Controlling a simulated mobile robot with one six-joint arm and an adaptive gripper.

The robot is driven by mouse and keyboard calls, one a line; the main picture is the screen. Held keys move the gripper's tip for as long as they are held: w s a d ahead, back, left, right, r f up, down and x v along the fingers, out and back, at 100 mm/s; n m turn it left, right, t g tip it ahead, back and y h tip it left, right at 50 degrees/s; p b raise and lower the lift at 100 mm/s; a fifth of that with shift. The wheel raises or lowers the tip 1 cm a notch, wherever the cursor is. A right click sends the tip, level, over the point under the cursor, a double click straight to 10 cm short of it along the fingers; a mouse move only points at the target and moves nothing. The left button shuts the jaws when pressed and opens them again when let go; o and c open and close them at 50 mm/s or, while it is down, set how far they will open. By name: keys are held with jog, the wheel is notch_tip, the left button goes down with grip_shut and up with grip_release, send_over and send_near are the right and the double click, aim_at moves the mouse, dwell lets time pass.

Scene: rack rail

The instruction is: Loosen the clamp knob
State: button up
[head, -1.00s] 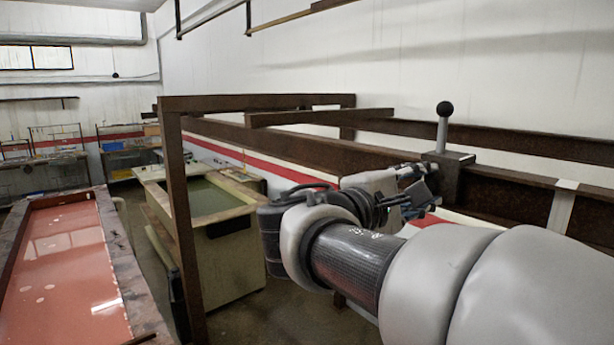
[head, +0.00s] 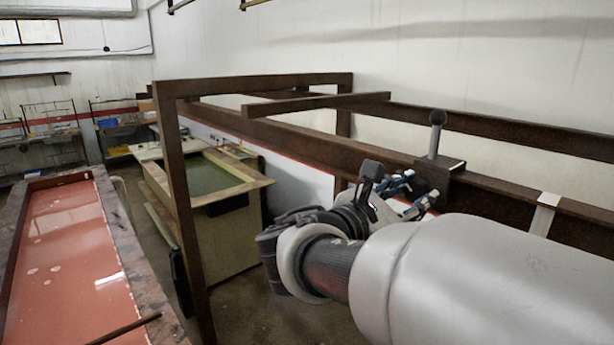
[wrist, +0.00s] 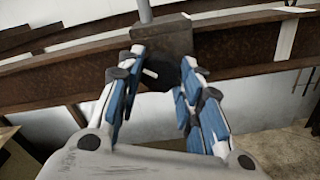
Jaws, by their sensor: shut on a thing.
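The clamp is a dark grey block (head: 440,180) on the brown rail, with an upright post and a black ball (head: 438,117) on top. The block also shows in the wrist view (wrist: 163,37), at top centre. A round black knob (wrist: 160,73) with a pale mark sits at the block's near face, between my fingers. My gripper (wrist: 161,60) has its blue-and-grey fingers on both sides of this knob and is shut on it. In the head view my gripper (head: 414,196) is at the block's near side, and the knob is hidden there.
The brown rail (head: 500,192) runs on both sides of the clamp, with a pale strap (head: 542,213) to the right. A brown upright frame (head: 179,200) stands left of my arm. A greenish tank (head: 215,178) and a red-topped table (head: 70,250) are further left.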

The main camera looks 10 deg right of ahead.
jog(key=shift+n+p, duration=0.65)
jog(key=shift+n, duration=0.15)
jog(key=o, duration=1.1)
jog(key=shift+c, duration=0.2)
jog(key=v, duration=1.2)
